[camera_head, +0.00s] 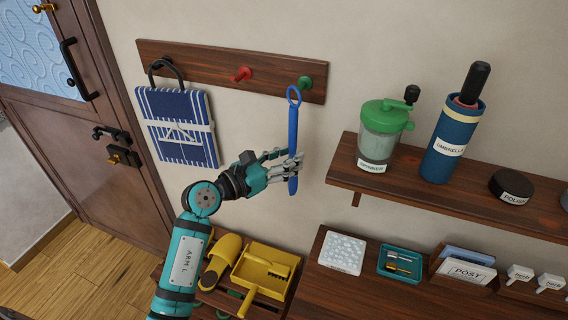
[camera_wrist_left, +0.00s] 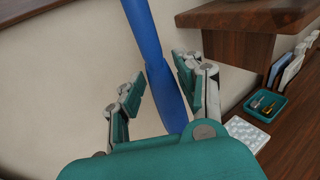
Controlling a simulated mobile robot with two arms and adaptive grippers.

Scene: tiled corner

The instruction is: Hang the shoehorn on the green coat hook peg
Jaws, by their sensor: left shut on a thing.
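A blue shoehorn (camera_head: 292,125) stands nearly upright, with a ring at its top end. My left gripper (camera_head: 291,167) is shut on its lower part; the shoehorn also shows between the fingers in the left wrist view (camera_wrist_left: 146,40). The green peg (camera_head: 305,83) is at the right end of a dark wooden rack (camera_head: 207,66) on the wall. In the head view the ring is just below and left of the green peg's tip; I cannot tell whether they touch. My right gripper is not in view.
A red peg (camera_head: 241,74) is bare, and a striped blue bag (camera_head: 178,128) hangs at the rack's left. A wall shelf (camera_head: 410,188) to the right bears a green-lidded spinner (camera_head: 381,137) and an umbrella canister (camera_head: 452,142). A yellow dustpan (camera_head: 262,270) lies below.

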